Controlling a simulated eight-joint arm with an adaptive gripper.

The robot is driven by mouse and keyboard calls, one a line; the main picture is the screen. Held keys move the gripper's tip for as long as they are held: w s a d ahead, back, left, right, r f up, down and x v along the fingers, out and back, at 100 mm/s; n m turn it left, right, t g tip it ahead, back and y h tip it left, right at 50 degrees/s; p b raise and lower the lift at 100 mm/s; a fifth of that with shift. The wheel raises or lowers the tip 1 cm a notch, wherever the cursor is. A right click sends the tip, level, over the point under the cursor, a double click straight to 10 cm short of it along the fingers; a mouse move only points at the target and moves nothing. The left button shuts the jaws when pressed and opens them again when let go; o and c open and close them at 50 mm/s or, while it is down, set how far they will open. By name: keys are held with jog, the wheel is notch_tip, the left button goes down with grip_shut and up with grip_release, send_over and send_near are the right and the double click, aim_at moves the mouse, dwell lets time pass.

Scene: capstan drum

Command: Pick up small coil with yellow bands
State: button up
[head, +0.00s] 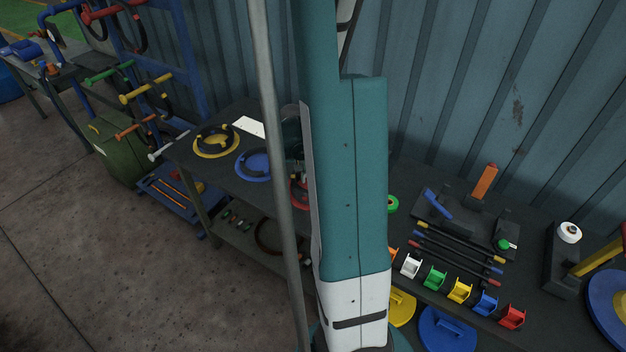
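I cannot pick out for certain a small coil with yellow bands. A dark ring (214,133) lies on a yellow disc (206,152) on the dark table at left of centre; it is too small to tell whether it has bands. Dark loops also hang on the blue rack at the upper left, near a yellow-handled peg (146,90). Another dark loop (268,236) lies on the table's lower shelf, partly behind a grey pole. My gripper is not in view. My teal and white arm fills the centre and hides part of the table.
A blue disc (255,163) lies beside the yellow one. At right, a dark bench holds coloured bins (460,290), rods (455,255) and a tool block (465,222). A green box (118,150) stands at left. The floor (110,255) at lower left is clear.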

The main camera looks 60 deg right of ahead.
jog(key=shift+c, duration=0.6)
grip_shut()
jog(key=shift+r, duration=0.15)
notch_tip(320, 180, up, 10)
dwell(0.6)
dwell(0.6)
